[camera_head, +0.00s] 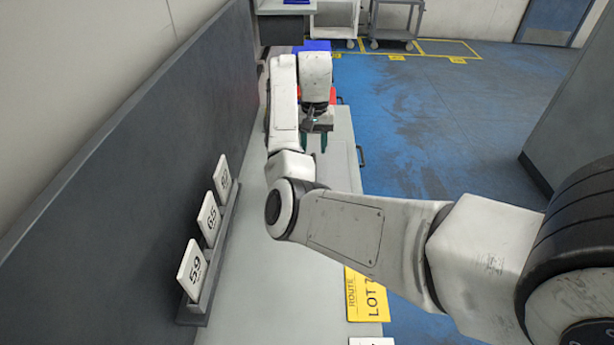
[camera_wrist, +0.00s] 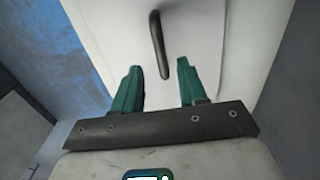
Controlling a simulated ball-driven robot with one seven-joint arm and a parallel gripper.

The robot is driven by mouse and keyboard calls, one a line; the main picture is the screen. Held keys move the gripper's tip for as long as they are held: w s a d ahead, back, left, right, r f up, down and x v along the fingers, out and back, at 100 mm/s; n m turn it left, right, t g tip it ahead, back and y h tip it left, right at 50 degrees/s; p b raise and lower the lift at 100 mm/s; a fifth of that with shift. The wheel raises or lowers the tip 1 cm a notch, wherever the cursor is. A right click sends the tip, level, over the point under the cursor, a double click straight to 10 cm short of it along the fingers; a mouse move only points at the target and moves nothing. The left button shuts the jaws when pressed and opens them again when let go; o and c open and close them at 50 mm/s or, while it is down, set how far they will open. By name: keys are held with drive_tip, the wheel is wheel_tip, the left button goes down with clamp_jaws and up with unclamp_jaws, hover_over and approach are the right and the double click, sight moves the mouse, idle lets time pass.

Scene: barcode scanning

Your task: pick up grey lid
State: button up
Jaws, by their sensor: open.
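Beyond the fingertips is a flat pale panel (camera_wrist: 200,28) with a dark bar handle (camera_wrist: 157,45). My arm hides part of the table.
A dark partition (camera_head: 130,150) runs along the table's left. Numbered white cards (camera_head: 193,270) stand in a rack beside it. A yellow sign (camera_head: 366,296) lies near the front. A red thing (camera_head: 332,95) and a blue thing (camera_head: 318,45) are behind my gripper. Blue floor (camera_head: 430,130) is open at right.

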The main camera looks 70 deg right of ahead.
sight(313, 162)
wheel_tip(313, 162, down, 7)
drive_tip(key=shift+f, duration=0.2)
idle(0.3)
clamp_jaws()
drive_tip(key=shift+w, duration=0.1)
